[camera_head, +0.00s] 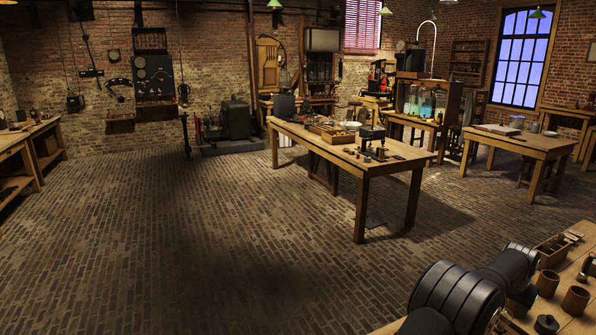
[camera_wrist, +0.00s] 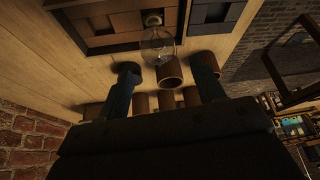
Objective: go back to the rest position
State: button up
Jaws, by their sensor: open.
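My gripper (camera_wrist: 165,76) is open in the wrist view, its two dark fingers spread apart. A brown cylindrical jar (camera_wrist: 169,71) shows in the gap between the fingertips; I cannot tell how far from them it is. A clear glass bulb (camera_wrist: 158,42) is just beyond it. Several more brown jars, one of them here (camera_wrist: 193,97), show between the fingers nearer the palm. In the head view two brown jars (camera_head: 548,283) stand on the wooden bench (camera_head: 585,240) at the lower right. My dark arm reaches over this bench and the gripper cannot be made out there.
A compartmented wooden tray (camera_wrist: 120,42) lies on the bench beyond the fingers. A small dark object (camera_head: 546,324) is close to the jars. A long wooden table (camera_head: 335,150) with several items stands mid-room. The brick floor (camera_head: 200,230) on the left is clear.

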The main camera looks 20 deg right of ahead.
jog(key=w+v, duration=0.1)
jog(key=v, duration=0.8)
jog(key=x, duration=0.8)
jog(key=s+x, duration=0.1)
jog(key=x, duration=0.3)
jog(key=shift+f, duration=0.25)
notch_tip(320, 180, up, 5)
jog(key=shift+s+f, duration=0.1)
jog(key=shift+s, duration=0.05)
jog(key=s+a+r, duration=0.4)
jog(key=s+r, duration=0.3)
jog(key=s, duration=0.4)
jog(key=a+r, duration=0.2)
jog(key=a, duration=1.7)
jog(key=shift+w+d+f, duration=0.1)
jog(key=shift+w+f, duration=0.75)
jog(key=shift+w, duration=0.35)
jog(key=shift+w+d+f, duration=0.1)
jog(key=shift+w+f, duration=0.75)
jog(key=shift+w, duration=0.35)
